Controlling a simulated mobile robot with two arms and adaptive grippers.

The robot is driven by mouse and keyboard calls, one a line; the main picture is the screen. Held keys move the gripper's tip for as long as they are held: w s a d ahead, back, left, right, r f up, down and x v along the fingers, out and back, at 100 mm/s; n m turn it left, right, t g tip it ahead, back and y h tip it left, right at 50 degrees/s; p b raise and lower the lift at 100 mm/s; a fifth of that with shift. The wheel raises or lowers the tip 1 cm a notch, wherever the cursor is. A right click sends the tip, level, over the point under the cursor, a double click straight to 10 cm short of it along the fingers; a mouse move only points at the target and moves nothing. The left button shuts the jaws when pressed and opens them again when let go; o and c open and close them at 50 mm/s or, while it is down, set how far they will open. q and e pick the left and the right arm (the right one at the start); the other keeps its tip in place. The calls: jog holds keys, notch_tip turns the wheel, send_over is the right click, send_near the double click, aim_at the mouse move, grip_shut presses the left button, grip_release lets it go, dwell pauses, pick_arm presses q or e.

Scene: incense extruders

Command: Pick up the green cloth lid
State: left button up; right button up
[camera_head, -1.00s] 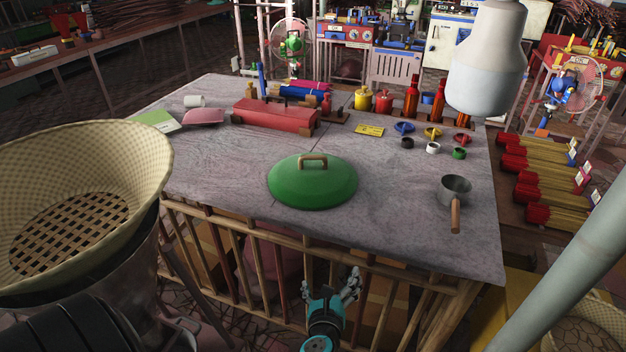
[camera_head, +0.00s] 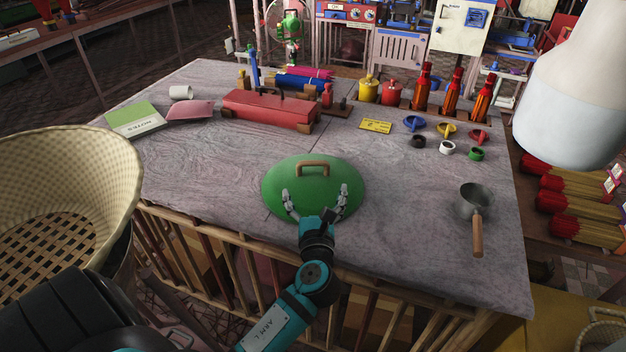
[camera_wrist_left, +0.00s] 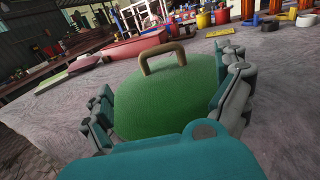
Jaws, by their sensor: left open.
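The green cloth lid (camera_head: 268,189) lies on the grey table as a low dome with a brown arched handle (camera_head: 313,167) on top. My left gripper (camera_head: 315,193) is open over the near part of the lid, its two fingers spread and pointing at the handle. In the left wrist view the lid (camera_wrist_left: 165,98) shows between the open fingers, and the handle (camera_wrist_left: 162,52) stands beyond the fingertips. The fingers hold nothing; whether they touch the lid I cannot tell. My right gripper is not in view.
On the table (camera_head: 400,230), a metal pan (camera_head: 476,203) stands to the right. A red box (camera_head: 270,108), a pink pad (camera_head: 190,111) and small coloured lids lie behind. A woven basket (camera_head: 60,190) is at the left. The table around the green lid is clear.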

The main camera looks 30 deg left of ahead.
aim_at(313, 164)
pick_arm(q)
jog(key=x, duration=0.4)
jog(key=shift+x, duration=1.1)
jog(key=shift+w+a+r+p, duration=0.1)
jog(key=shift+w+a+p, duration=0.15)
jog(key=shift+w+p, duration=0.1)
jog(key=x, duration=0.3)
jog(key=shift+w+a+r, duration=0.15)
jog(key=shift+w+a, duration=0.3)
jog(key=shift+w, duration=0.15)
jog(key=shift+s, duration=0.1)
jog(key=shift+c, duration=0.9)
jog(key=c, duration=1.2)
jog(key=shift+c, duration=0.4)
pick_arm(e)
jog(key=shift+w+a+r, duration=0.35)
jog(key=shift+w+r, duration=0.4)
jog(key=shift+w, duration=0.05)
